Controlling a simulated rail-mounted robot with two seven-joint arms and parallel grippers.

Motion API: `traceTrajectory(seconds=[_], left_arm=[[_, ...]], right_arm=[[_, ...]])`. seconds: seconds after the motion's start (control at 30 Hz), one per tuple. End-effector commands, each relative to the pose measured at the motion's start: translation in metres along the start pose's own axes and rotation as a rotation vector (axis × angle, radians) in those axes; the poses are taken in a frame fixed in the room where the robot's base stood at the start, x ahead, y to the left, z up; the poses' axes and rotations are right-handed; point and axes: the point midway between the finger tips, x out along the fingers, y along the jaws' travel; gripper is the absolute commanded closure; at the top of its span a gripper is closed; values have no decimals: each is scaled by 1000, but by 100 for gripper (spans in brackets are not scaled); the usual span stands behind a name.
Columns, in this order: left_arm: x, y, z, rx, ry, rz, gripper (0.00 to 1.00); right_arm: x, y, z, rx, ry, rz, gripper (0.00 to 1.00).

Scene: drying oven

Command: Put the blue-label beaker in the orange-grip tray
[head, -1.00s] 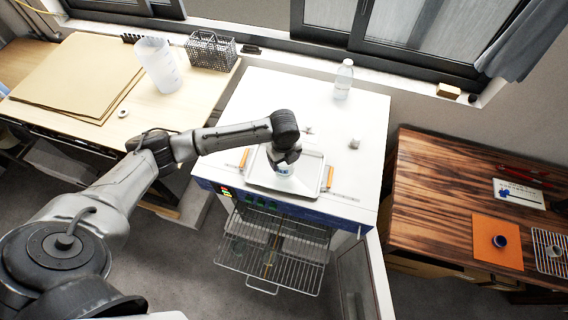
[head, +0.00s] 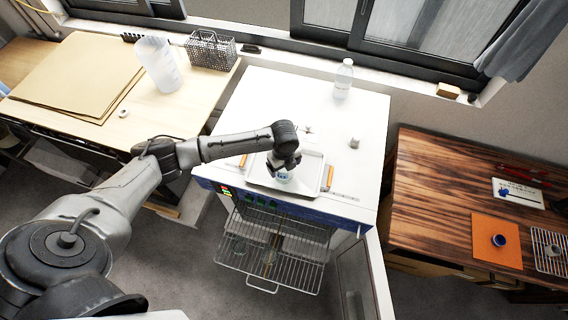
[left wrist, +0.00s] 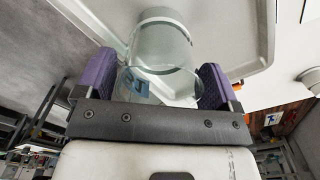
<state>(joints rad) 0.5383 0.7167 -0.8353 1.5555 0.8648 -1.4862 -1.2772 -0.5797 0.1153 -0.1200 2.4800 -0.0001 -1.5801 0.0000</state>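The blue-label beaker (head: 283,178) is a clear glass with a blue mark, over the middle of the orange-grip tray (head: 312,160). The tray is pale and shallow, with an orange grip on its left and right sides, and lies on the white oven top. My left gripper (head: 284,166) is above the tray, shut on the beaker. In the left wrist view, its purple fingers (left wrist: 158,84) flank the glass beaker (left wrist: 165,50) on both sides, and the blue label (left wrist: 137,86) shows through. I cannot tell whether the base touches the tray. My right gripper is out of view.
Wire racks (head: 270,258) stick out of the open oven below the tray. A clear bottle (head: 343,78) and a small grey object (head: 354,142) stand on the oven top. A wooden table (head: 440,190) is at right; a bench with a large white beaker (head: 158,64) is at left.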

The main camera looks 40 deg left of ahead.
Motion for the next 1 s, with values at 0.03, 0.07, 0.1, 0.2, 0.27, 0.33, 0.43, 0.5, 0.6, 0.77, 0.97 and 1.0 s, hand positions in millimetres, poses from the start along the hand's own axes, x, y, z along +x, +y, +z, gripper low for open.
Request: traceTrajectory(seconds=[0.03, 0.07, 0.1, 0.2, 0.27, 0.33, 0.43, 0.5, 0.6, 0.77, 0.97, 1.0], left_arm=[[0, 0, 0, 0, 0, 0, 8], [0, 0, 0, 0, 0, 0, 5], [0, 0, 0, 0, 0, 0, 3], [0, 0, 0, 0, 0, 0, 3], [0, 0, 0, 0, 0, 0, 3], [-2, 0, 0, 0, 0, -1, 3], [-8, -1, 0, 0, -1, -3, 3], [-16, -1, 1, 1, -1, -3, 3], [-34, -1, 1, 1, -1, -4, 3], [-64, -1, 0, 2, -1, -3, 3], [-97, 0, 1, 1, -1, -3, 3], [-102, -1, 0, 0, -1, -4, 3]], right_arm=[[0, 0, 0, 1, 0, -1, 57], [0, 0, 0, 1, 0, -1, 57], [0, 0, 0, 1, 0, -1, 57], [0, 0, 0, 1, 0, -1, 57], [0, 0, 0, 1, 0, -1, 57], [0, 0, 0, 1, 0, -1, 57], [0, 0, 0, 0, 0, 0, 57], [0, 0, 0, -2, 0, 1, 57], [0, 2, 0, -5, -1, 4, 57], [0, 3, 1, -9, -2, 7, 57], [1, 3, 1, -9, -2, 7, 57], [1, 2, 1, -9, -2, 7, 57]])
